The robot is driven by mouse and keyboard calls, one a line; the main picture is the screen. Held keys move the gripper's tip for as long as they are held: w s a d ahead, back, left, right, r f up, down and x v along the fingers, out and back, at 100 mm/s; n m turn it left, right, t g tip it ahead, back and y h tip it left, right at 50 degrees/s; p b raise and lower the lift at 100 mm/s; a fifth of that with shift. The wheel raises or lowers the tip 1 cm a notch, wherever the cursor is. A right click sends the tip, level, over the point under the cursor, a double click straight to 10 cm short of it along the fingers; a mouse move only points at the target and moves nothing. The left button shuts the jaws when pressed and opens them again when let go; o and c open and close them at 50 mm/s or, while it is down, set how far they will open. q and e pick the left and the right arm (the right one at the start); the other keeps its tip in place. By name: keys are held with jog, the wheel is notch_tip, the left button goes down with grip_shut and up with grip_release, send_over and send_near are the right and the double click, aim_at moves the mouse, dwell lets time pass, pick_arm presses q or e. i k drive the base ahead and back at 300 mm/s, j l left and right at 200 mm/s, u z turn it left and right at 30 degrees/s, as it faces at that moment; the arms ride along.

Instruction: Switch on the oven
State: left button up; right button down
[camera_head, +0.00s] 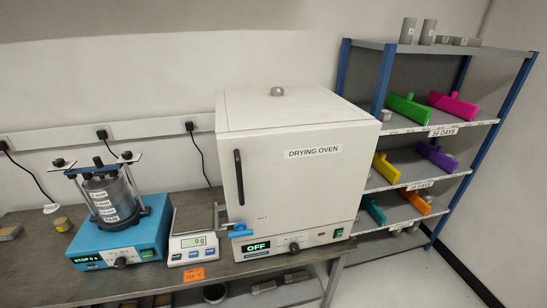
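The white drying oven (300,185) stands on the workbench in the middle of the head view, with its door shut. The door has a black vertical handle (239,177) on its left side and a "DRYING OVEN" label. On the strip below the door, a lit display (256,246) reads "OFF". A dark round knob (294,247) sits right of the display. A small green switch or button (338,233) is at the right end of the strip; its position is too small to read. Neither of my grippers is in view.
A balance (194,241) and a blue sieve shaker (120,245) stand left of the oven. A blue-handled item (240,230) sits by the oven's lower left front. An orange tag (194,275) hangs at the bench edge. A shelf rack (440,130) stands right; floor before it is clear.

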aim_at(340, 234)
jog(key=k, duration=1)
jog(key=i, duration=1.65)
